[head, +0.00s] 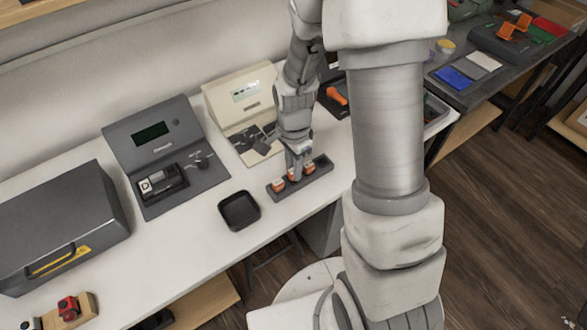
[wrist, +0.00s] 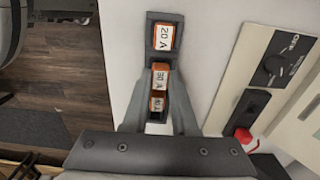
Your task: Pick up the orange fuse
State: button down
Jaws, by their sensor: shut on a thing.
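Three orange fuses with white labels line up at a narrow dark tray (wrist: 151,20). The far fuse (wrist: 164,38) reads 20 A. My gripper (wrist: 161,76) is shut on the middle orange fuse (wrist: 160,80), one finger on each side; its label seems to read 30 A. The near fuse (wrist: 157,104) is partly hidden, and its label is hard to read. Whether the held fuse is clear of the tray, I cannot tell. In the head view, my gripper (head: 295,174) points down over the tray (head: 322,166), with a fuse (head: 277,184) to its left and another (head: 309,169) to its right.
An empty black bin (head: 239,211) sits left of the tray on the white table. Behind are a grey tester (head: 160,150) and a cream tester (head: 240,95). A dark case (head: 60,225) stands at left. The table's front edge is close to the tray.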

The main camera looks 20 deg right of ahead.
notch_tip(320, 180, up, 4)
jog(key=shift+f+p, duration=0.2)
jog(key=shift+p, duration=0.2)
jog(key=s+d+r+p, duration=0.1)
jog(key=s+d+r, duration=0.1)
jog(key=d+r, duration=0.4)
jog(key=d, duration=0.5)
jog(key=shift+d+r, duration=0.2)
jog(key=shift+d, duration=0.05)
